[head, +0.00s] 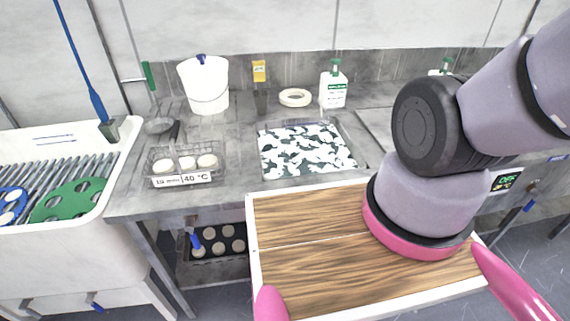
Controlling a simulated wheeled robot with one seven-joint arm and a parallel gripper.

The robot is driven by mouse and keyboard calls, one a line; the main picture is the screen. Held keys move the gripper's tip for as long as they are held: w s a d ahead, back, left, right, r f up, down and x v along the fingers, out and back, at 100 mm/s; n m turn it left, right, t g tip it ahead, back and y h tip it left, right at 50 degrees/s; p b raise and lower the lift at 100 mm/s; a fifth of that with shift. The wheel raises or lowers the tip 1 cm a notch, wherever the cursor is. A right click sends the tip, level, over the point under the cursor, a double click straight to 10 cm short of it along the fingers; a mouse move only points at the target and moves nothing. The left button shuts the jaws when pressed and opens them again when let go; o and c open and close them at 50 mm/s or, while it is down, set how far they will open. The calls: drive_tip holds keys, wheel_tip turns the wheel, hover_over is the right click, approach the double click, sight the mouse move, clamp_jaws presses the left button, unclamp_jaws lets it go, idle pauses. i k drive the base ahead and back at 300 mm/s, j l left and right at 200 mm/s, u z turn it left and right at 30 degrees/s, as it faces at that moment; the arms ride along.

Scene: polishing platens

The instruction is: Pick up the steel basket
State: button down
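The steel basket (218,158) is a small wire basket near the front left of the grey bench, beside the white sink. It holds several pale round discs, and a label reading about "10 min 40 °C" is at its front. A dark handle-like piece rises behind it; I cannot tell whether it belongs to the basket. My gripper is out of the picture. Only the lower part of my arm shows at the right, so I cannot see how the gripper stands relative to the basket.
A sunken bath (363,147) with white, foam-like patches lies right of the basket. A white bucket (205,86), a pale ring (295,97) and a bottle (333,89) stand behind. A sink (52,255) is at left; a rack of discs (214,256) sits below the bench.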

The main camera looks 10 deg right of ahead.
sight(180, 177)
drive_tip(key=j+u, duration=0.55)
drive_tip(key=u, duration=0.2)
